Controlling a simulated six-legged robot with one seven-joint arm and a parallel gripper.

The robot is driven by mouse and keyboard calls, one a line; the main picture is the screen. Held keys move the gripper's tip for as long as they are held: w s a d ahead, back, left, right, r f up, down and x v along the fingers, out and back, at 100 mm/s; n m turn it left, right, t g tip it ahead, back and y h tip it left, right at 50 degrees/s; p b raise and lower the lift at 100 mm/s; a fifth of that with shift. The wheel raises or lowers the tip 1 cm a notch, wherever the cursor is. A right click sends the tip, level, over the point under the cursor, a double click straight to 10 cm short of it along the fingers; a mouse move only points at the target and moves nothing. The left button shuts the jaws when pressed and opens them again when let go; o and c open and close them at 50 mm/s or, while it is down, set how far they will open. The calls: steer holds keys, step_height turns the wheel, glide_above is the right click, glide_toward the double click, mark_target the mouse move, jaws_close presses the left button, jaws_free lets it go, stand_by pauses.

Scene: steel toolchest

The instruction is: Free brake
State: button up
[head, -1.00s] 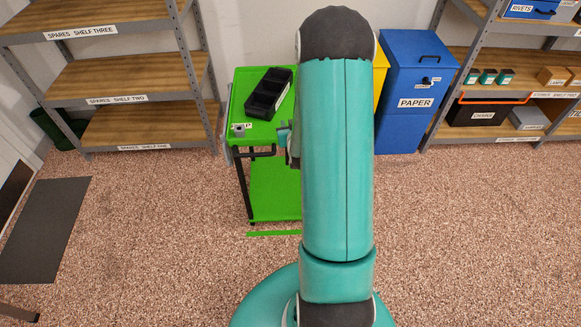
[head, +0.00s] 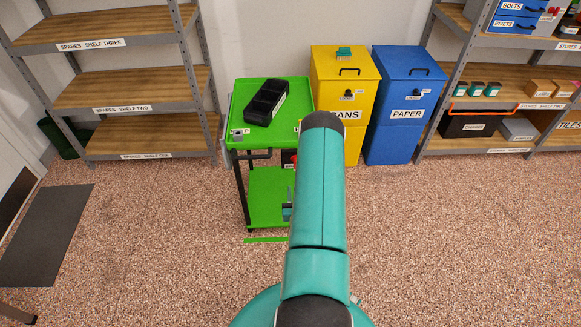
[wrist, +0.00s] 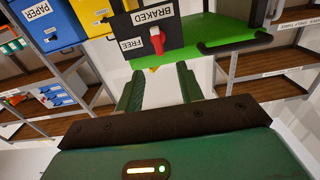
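The brake panel (wrist: 178,32) is dark, with white labels reading BRAKED (wrist: 152,16) and FREE (wrist: 131,45), both upside down in the wrist view. A small red lever (wrist: 157,41) sits on it, with one end near the BRAKED label; its exact setting is hard to tell. The panel is on the green trolley (head: 240,112), and in the head view the lever (head: 294,161) shows partly behind my arm. My gripper (wrist: 160,84) is open and empty, its fingers pointing towards the panel, apart from the lever. In the head view it is mostly hidden by my arm.
A black bin (head: 267,102) lies on the trolley top, which has a dark push handle (head: 256,156). A yellow CANS bin (head: 345,75) and a blue PAPER bin (head: 405,85) stand right of the trolley. Shelves flank both sides. The front floor is clear.

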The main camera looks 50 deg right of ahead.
mark_target(295, 162)
steer(key=x, duration=1.3)
steer(key=shift+w+d, duration=0.1)
steer(key=shift+d, duration=0.25)
jaws_close()
